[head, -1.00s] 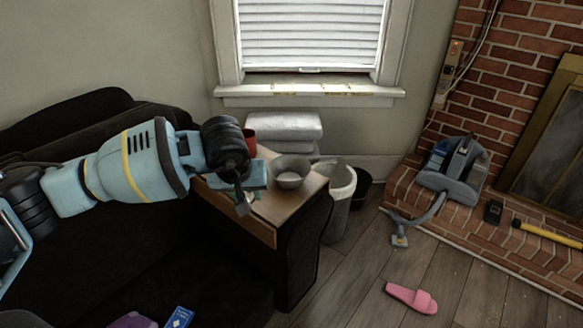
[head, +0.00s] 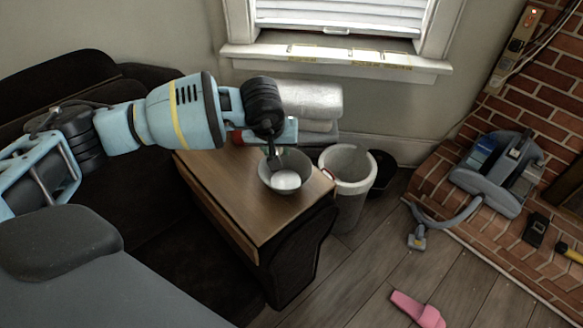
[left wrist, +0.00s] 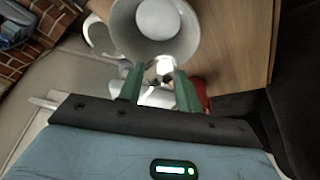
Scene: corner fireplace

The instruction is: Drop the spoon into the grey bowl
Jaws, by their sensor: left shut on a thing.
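The grey bowl (head: 268,180) stands upright on the small wooden side table, with a round white patch or thing (head: 286,180) in its bottom. The bowl also shows at the top of the left wrist view (left wrist: 124,28). My left gripper (head: 274,163) points down at the bowl, its fingertips over the back left part of the opening. In the left wrist view its green fingers (left wrist: 160,76) flank a small bright piece (left wrist: 165,66), which looks like part of the spoon; most of the spoon is hidden. My right gripper is out of view.
The wooden side table (head: 232,195) has clear room in front of the bowl. A red container (head: 237,138) is partly hidden behind my arm. A whitish bin (head: 347,168) stands right of the table. A dark sofa (head: 60,95) is at left.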

